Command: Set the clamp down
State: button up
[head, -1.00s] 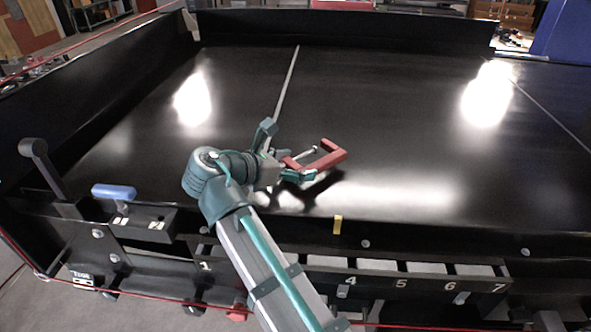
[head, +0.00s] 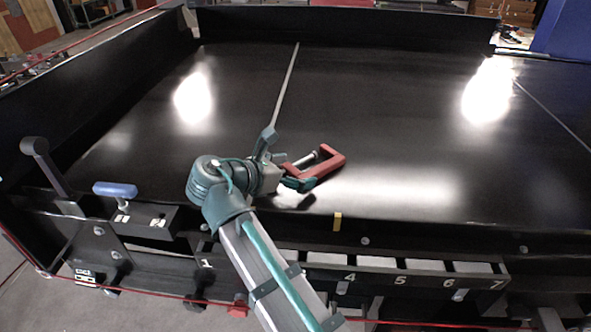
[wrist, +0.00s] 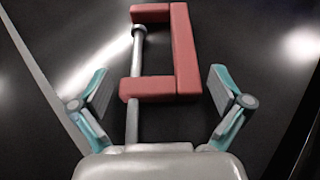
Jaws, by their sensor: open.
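The clamp (head: 330,169) has a red C-shaped frame and a grey screw. It lies on the black conveyor belt (head: 400,130), just right of my gripper (head: 283,160). In the wrist view the clamp (wrist: 186,55) points away from me, with its screw running back toward the palm. My gripper (wrist: 158,92) is open, with one teal finger on each side of the clamp's near end. Both finger pads stand apart from the frame. The screw's near end is hidden behind the palm.
A numbered row of compartments (head: 420,280) runs along the front edge. A blue-handled lever (head: 115,190) and a dark lever (head: 45,165) stand at the left. Dark walls (head: 340,28) border the belt at the back and left. The belt is clear around the clamp.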

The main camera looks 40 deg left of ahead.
jog(key=shift+r, duration=0.1)
jog(key=b+v, duration=0.3)
jog(key=v, duration=0.7)
jog(key=shift+s+a+r, duration=0.1)
jog(key=shift+s+a, duration=0.05)
jog(key=shift+s, duration=0.2)
jog(key=shift+s+r, duration=0.15)
jog(key=shift+s, duration=0.15)
jog(key=shift+c, duration=0.7)
jog(key=shift+s, duration=0.15)
jog(key=shift+c, duration=1.2)
jog(key=shift+s+r, duration=0.1)
jog(key=c, duration=0.5)
